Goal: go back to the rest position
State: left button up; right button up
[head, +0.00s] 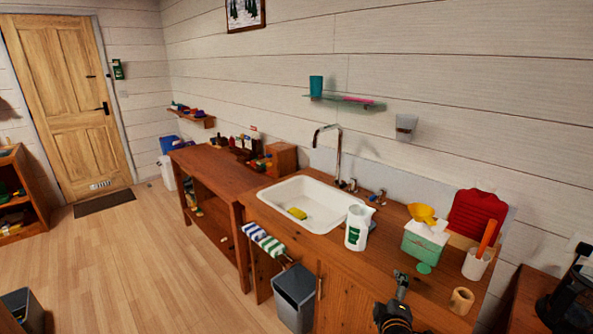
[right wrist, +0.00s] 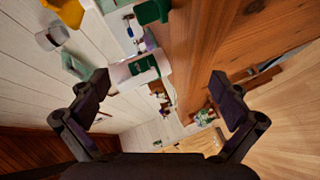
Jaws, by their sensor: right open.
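My right gripper (head: 401,282) is in the lower right of the head view, low over the front of the wooden sink counter (head: 345,250). In the right wrist view its two fingers (right wrist: 160,85) stand wide apart with nothing held between them. Past them, a white bottle with a green label (right wrist: 140,70) shows; in the head view this bottle (head: 357,228) stands upright beside the sink, apart from the gripper. My left gripper is not in the head view.
A green and white box (head: 425,243) with a yellow scoop (head: 422,212), a white cup (head: 476,264) and a wooden ring (head: 461,301) stand right of the gripper. A grey bin (head: 294,296) stands below the counter. The floor (head: 130,260) at left is mostly clear.

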jog(key=s+a+f+m+g+y, duration=0.1)
jog(key=s+a+f+m+g, duration=0.2)
jog(key=s, duration=0.6)
jog(key=s+f+m+g+y, duration=0.15)
jog(key=s+m+g, duration=0.25)
jog(key=s, duration=0.5)
jog(key=s+a+f+m+g+y, duration=0.1)
jog(key=s+a+f+m+g, duration=0.2)
jog(key=s, duration=0.6)
jog(key=s+d+f+g, duration=0.1)
jog(key=d+f, duration=0.1)
jog(key=f, duration=1.1)
jog(key=s+d+f+g, duration=0.1)
jog(key=d+f, duration=0.1)
jog(key=f, duration=1.1)
jog(key=s+d+f+g, duration=0.1)
jog(key=s+f, duration=1.5)
jog(key=s, duration=0.2)
jog(key=shift+s+p, duration=0.2)
jog(key=shift+p, duration=0.1)
jog(key=shift+d, duration=0.15)
